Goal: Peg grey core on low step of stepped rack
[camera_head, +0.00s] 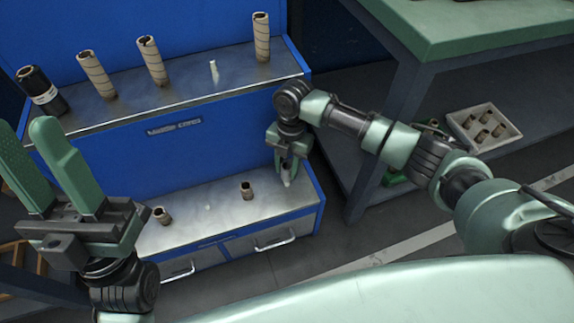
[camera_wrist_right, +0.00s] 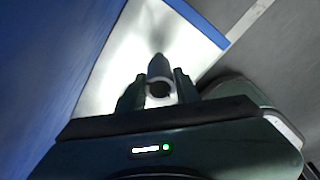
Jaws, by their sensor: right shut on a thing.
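The stepped rack has a blue body, an upper metal step (camera_head: 190,101) and a low step (camera_head: 222,225). My right gripper (camera_head: 289,172) is shut on the grey core (camera_wrist_right: 160,72), over the right end of the low step. The core stands between the fingers in the right wrist view, its dark hollow end facing the camera. In the head view the fingers hide much of it. A pale peg tip (camera_head: 287,182) shows just below the fingers; I cannot tell whether the core is around it. My left gripper (camera_head: 29,128) is open and empty at the left.
Two short brown cores (camera_head: 162,215) (camera_head: 247,189) stand on the low step, with a bare peg (camera_head: 208,207) between them. Tall brown cores, a black core (camera_head: 41,91) and a bare peg (camera_head: 213,71) are on the upper step. A green bench (camera_head: 480,30) with a tray (camera_head: 485,127) is at right.

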